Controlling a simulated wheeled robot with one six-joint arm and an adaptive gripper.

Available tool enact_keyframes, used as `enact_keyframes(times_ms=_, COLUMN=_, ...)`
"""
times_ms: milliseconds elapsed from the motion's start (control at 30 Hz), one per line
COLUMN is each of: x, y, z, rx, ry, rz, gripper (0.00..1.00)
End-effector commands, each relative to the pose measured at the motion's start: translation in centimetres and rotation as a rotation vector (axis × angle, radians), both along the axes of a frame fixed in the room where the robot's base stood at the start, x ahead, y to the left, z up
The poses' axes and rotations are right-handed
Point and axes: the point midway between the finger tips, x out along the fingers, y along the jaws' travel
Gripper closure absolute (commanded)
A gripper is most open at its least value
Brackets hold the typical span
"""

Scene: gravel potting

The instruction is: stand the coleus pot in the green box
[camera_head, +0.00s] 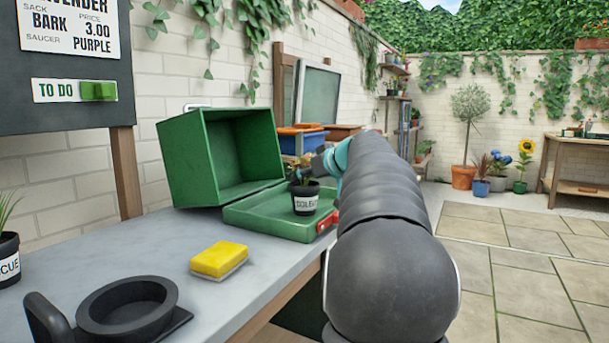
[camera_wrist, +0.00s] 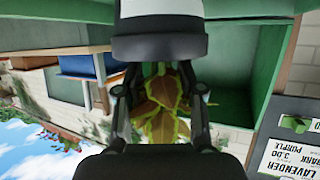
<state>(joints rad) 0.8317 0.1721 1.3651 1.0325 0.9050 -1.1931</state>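The green box (camera_head: 173,165) is open on the bench, its deep half tilted up at the back and its shallow half (camera_head: 262,228) lying flat in front. The coleus pot (camera_head: 306,201) is black with a white label and upright, and appears to rest inside the shallow half. The fingertips are partly hidden.
A yellow sponge (camera_head: 219,258) and a black round dish (camera_head: 127,308) lie on the grey bench. Another labelled pot (camera_head: 9,259) stands at the left edge. A red latch (camera_head: 327,222) is on the box's front edge. My arm covers the right of the bench.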

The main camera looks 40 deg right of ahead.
Motion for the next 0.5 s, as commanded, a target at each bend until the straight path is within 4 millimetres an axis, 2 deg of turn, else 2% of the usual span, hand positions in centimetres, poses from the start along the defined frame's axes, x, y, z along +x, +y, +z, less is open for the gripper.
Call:
enact_keyframes(times_ms=167, x=-1.9, y=-0.1, z=0.9, rx=-0.002, ry=-0.001, rz=-0.004, gripper=0.62)
enact_keyframes(times_ms=500, x=-8.2, y=0.0, z=3.5, rx=-0.001, ry=-0.001, rz=-0.003, gripper=0.62)
